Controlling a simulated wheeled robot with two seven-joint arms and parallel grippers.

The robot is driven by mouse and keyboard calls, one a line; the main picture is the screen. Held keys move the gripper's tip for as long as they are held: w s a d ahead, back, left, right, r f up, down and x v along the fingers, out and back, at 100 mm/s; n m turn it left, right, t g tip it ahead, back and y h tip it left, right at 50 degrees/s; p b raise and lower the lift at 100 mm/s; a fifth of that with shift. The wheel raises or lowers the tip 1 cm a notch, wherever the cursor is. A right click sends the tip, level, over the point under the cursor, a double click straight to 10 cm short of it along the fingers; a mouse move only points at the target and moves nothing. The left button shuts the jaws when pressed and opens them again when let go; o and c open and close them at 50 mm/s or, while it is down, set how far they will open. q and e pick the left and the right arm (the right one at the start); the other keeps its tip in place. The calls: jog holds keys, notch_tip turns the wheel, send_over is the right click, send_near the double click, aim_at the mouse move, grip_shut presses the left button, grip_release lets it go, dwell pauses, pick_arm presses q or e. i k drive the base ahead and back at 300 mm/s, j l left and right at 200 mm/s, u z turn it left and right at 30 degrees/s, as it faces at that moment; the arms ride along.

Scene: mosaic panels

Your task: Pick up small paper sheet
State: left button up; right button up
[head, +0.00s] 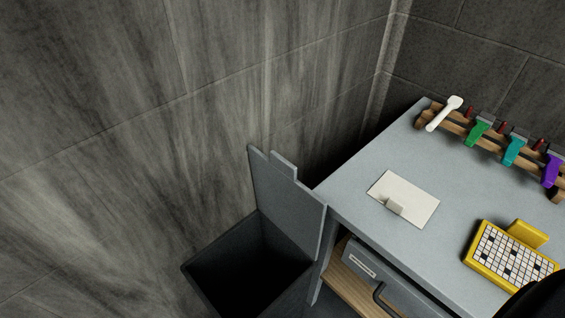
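A small white paper sheet (412,194) lies flat on the grey table (365,170), near its left end. A small pale block or tab (394,207) sits on the sheet close to its front edge. I cannot tell whether it is fixed to the sheet. Neither of my grippers can be made out in the head view. A dark rounded shape cuts into the bottom right corner, and I cannot tell what part it is.
A yellow tray with a black-and-white mosaic grid (500,255) lies right of the sheet. A wooden rack (490,140) holds coloured tools and a white scoop (444,113) at the back. An open grey bin (225,262) stands left of the table; a grey drawer (375,275) is below.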

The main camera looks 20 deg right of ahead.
aim_at(404, 199)
jog(key=z, duration=1.8)
